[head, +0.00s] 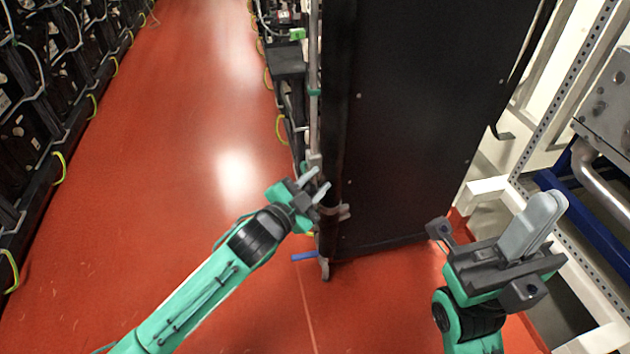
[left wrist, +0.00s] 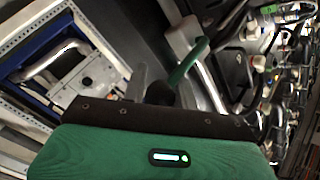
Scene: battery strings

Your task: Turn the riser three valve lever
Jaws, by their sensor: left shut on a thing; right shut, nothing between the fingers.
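A thin vertical riser pipe (head: 315,125) runs up the front edge of the dark cabinet. My left gripper (head: 322,188) is beside this pipe, at a fitting low on the cabinet's edge. In the left wrist view a green lever (left wrist: 188,62) runs between the gripper's two fingers (left wrist: 175,85), and the gripper is shut on it. The lever's inner end is hidden behind a dark round part. The riser number cannot be read. A blue lever (head: 305,256) sticks out left near the floor. My right gripper (head: 535,222) is shut and empty, right of the cabinet.
The tall dark cabinet (head: 425,110) stands between my two grippers. Battery racks (head: 40,110) with cables line the left side. The red floor (head: 185,130) of the aisle is clear. A white perforated frame (head: 560,110) and a blue-framed metal unit (head: 600,215) stand at the right.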

